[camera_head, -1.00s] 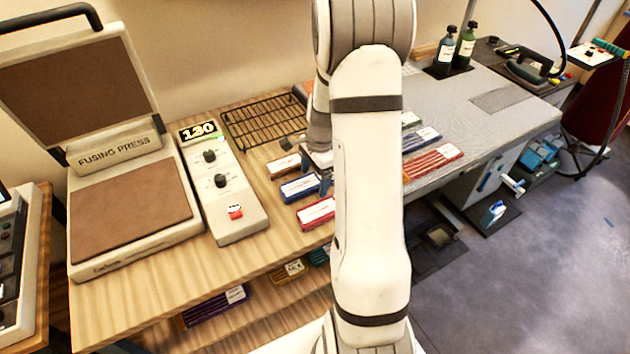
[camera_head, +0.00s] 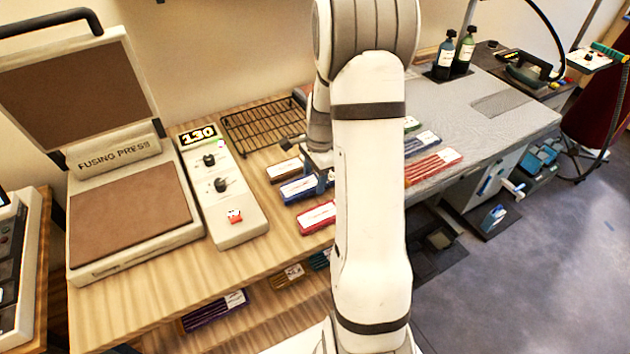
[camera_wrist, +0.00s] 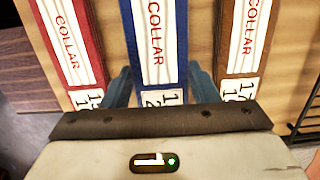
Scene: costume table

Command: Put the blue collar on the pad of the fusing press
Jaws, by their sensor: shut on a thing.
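The blue collar is a flat blue strip with a white label (camera_wrist: 156,48), lying on the wooden table between a red and a brown one; it also shows in the head view (camera_head: 299,189). My gripper (camera_wrist: 160,88) is shut on its near end, one blue finger along each side. In the head view my arm hides most of the gripper. The fusing press (camera_head: 120,153) stands open at the left, its lid raised. Its brown pad (camera_head: 131,218) is flat and bare.
The brown collar (camera_head: 284,170) and the red collar (camera_head: 317,217) lie close on either side. A control box (camera_head: 222,196) stands between press and collars. A black wire rack (camera_head: 262,124) lies behind. More strips lie on the grey table (camera_head: 480,110) at right.

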